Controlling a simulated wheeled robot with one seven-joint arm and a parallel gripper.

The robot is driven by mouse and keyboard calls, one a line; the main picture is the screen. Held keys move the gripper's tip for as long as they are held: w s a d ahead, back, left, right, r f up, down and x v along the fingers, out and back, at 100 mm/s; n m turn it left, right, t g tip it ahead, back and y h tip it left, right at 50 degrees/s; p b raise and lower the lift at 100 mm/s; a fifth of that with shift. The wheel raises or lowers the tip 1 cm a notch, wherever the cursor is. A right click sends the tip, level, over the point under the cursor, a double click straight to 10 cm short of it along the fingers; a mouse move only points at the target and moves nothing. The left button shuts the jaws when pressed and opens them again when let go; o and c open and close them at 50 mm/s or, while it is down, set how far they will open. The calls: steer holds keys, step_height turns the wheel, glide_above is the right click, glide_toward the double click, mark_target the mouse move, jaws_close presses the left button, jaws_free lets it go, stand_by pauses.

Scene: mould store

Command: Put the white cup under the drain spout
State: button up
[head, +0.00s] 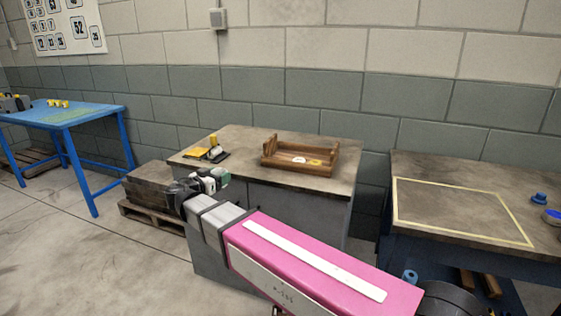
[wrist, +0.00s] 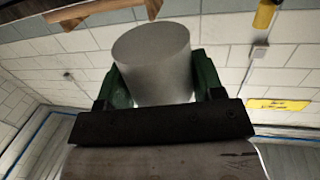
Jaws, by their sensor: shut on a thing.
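The white cup (wrist: 155,65) fills the upper middle of the wrist view, a plain grey-white cylinder between two dark green fingers. My gripper (wrist: 152,85) is shut on it. In the head view, my gripper (head: 216,180) is in front of the left end of the middle workbench, and only a small white part of the cup (head: 209,185) shows there. I cannot make out a drain spout for certain. A small black and yellow fixture (head: 207,153) stands on the bench just behind my gripper, too small to read.
The middle workbench (head: 240,160) carries a wooden tray (head: 300,168) with small white and yellow pieces. A pallet with a dark block (head: 150,183) is left of the bench. A blue table (head: 90,112) stands far left, and another bench (head: 460,205) at right.

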glide_toward(250, 167)
steer(key=w+d+r, duration=0.1)
steer(key=w, duration=0.2)
steer(key=w+d+r, duration=0.1)
steer(key=w+d, duration=0.1)
steer(key=w, duration=0.1)
steer(key=w+d+r, duration=0.2)
steer(key=w, duration=0.1)
steer(key=shift+r, duration=0.1)
steer(key=shift+s+f, duration=0.25)
steer(key=shift+f, duration=0.05)
steer(key=shift+f, duration=0.15)
steer(key=o, duration=0.9)
